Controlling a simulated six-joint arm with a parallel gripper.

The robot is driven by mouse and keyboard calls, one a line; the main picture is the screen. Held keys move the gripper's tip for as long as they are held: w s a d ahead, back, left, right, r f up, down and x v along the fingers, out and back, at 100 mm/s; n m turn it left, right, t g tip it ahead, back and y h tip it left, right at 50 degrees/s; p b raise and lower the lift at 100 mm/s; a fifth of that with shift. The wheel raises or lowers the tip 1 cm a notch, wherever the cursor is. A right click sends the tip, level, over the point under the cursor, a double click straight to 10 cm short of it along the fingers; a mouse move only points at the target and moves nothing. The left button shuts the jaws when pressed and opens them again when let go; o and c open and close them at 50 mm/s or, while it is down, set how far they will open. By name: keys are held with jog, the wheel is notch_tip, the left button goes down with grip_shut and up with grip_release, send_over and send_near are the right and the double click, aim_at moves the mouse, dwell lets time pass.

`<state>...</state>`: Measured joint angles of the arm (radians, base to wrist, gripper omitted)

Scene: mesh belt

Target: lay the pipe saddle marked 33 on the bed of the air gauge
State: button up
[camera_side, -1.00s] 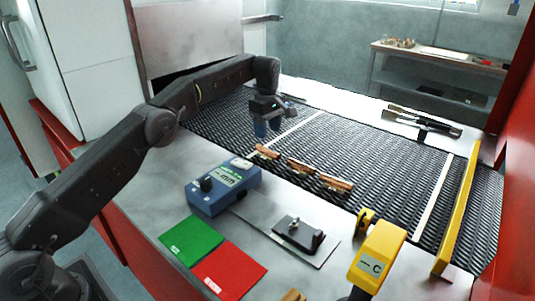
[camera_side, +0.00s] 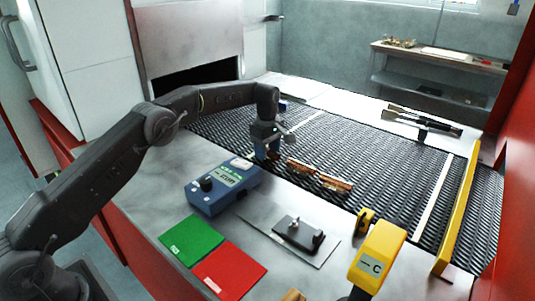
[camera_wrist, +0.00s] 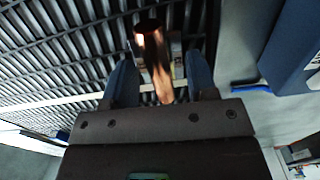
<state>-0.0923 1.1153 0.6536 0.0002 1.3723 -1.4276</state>
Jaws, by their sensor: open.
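Several copper-coloured pipe saddles lie in a row on the dark mesh belt (camera_side: 375,165); two show clearly in the side view, a middle one (camera_side: 303,167) and a right one (camera_side: 336,184). My gripper (camera_side: 265,156) is low over the left end of the row. In the wrist view my open gripper (camera_wrist: 161,80) has its two blue fingers either side of one copper saddle (camera_wrist: 154,58), with gaps visible. I cannot read any mark 33. The blue gauge box (camera_side: 222,187) with knob and display stands in front of the belt. A black fixture (camera_side: 299,234), perhaps its bed, sits on a metal plate.
A green pad (camera_side: 192,239) and a red pad (camera_side: 230,270) lie on the front table. A yellow device (camera_side: 377,257) stands front right, and a yellow rail (camera_side: 459,212) crosses the belt's right end. Bare metal table lies around the black fixture.

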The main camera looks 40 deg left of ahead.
jog(key=shift+f, duration=0.25)
dwell(0.3)
jog(key=c, duration=0.6)
jog(key=shift+r, duration=0.1)
jog(key=shift+c, duration=0.5)
jog(key=shift+r, duration=0.1)
